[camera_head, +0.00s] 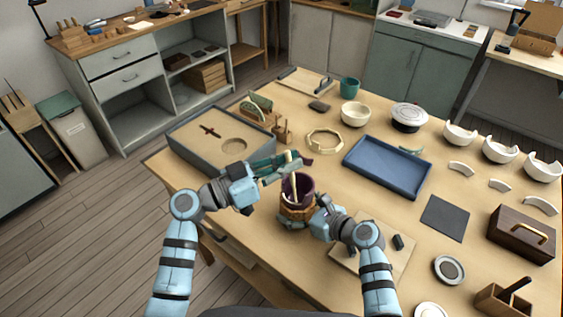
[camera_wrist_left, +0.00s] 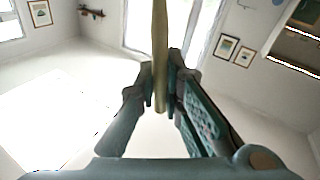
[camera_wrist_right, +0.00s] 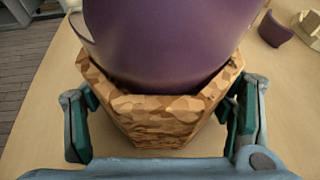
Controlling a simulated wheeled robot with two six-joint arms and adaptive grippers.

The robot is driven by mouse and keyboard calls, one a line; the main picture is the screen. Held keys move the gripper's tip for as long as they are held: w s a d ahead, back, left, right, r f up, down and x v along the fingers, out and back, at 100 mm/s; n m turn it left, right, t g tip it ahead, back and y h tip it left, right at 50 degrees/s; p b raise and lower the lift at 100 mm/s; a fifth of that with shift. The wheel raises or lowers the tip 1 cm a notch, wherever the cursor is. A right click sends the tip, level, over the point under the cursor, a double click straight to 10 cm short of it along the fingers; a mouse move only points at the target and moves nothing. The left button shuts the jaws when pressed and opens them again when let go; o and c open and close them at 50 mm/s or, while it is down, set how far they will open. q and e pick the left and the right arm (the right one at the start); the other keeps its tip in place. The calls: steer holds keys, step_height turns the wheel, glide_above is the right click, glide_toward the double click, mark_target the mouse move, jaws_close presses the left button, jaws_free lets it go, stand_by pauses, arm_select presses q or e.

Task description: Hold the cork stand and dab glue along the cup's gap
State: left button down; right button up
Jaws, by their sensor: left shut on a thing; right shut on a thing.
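The purple cup (camera_head: 307,184) stands in the cork stand (camera_head: 292,219) near the front of the table. The cup fills the top of the right wrist view (camera_wrist_right: 165,40), with the faceted cork stand (camera_wrist_right: 155,115) below it. My right gripper (camera_wrist_right: 160,120) is shut on the stand, one finger on each side. My left gripper (camera_head: 288,166) is shut on a thin pale stick (camera_wrist_left: 160,45), held roughly upright over the cup. The stick's lower end reaches the cup's opening in the head view; whether it touches the wall is unclear. I cannot make out the gap.
A purple shard (camera_wrist_right: 275,30) lies on the table beyond the cup. A grey sand box (camera_head: 185,147) stands left, a blue tray (camera_head: 374,181) right. A pale board (camera_head: 395,262) lies beside my right arm. White bowls and pieces line the right side.

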arm_select(q)
steer(key=shift+d, duration=0.2)
steer(key=shift+f, duration=0.3)
stand_by(0.8)
steer(key=shift+r, duration=0.25)
steer(key=shift+r, duration=3.95)
arm_select(e)
steer(key=o, duration=1.3)
